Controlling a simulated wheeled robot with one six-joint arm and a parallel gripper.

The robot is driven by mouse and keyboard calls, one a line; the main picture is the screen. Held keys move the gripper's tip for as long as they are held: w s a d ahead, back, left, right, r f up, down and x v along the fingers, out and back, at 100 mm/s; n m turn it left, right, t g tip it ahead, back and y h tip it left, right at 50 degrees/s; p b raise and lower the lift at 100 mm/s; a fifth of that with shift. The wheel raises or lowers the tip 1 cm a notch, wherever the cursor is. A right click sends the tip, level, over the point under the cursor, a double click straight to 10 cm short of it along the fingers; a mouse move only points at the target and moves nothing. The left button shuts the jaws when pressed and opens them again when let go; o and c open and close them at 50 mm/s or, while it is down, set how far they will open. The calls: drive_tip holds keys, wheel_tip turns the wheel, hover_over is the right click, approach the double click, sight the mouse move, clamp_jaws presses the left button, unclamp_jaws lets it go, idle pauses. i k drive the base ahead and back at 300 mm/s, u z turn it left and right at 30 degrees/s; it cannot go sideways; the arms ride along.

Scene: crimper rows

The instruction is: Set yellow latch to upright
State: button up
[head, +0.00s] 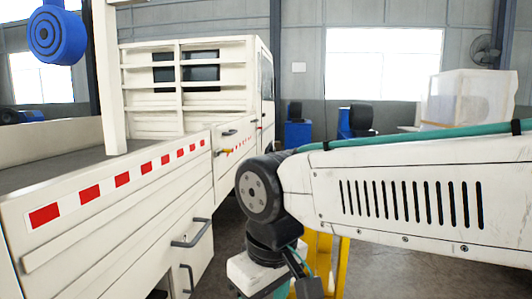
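A small yellow latch (223,151) is on the side of the white truck (110,215), near the rear of its cab. It appears to lie roughly level, pointing left, though it is small in the picture. My arm comes in from the right and bends down at a dark joint, to the right of the latch and nearer the camera. My wrist shows at the bottom edge. My gripper's fingers are below the picture, so their state is hidden.
Dark handles stick out from the truck's side, one above the latch (229,132) and one lower (190,236). A yellow frame (325,262) stands behind my wrist. A blue round object (56,35) is at upper left. Open floor (385,270) shows under my arm.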

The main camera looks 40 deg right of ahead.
sight(217, 153)
drive_tip(key=z, duration=0.75)
drive_tip(key=k, duration=0.65)
drive_tip(key=z, duration=0.55)
drive_tip(key=i, duration=1.45)
drive_tip(key=u, duration=0.5)
drive_tip(key=i, duration=0.5)
drive_tip(key=u, duration=0.3)
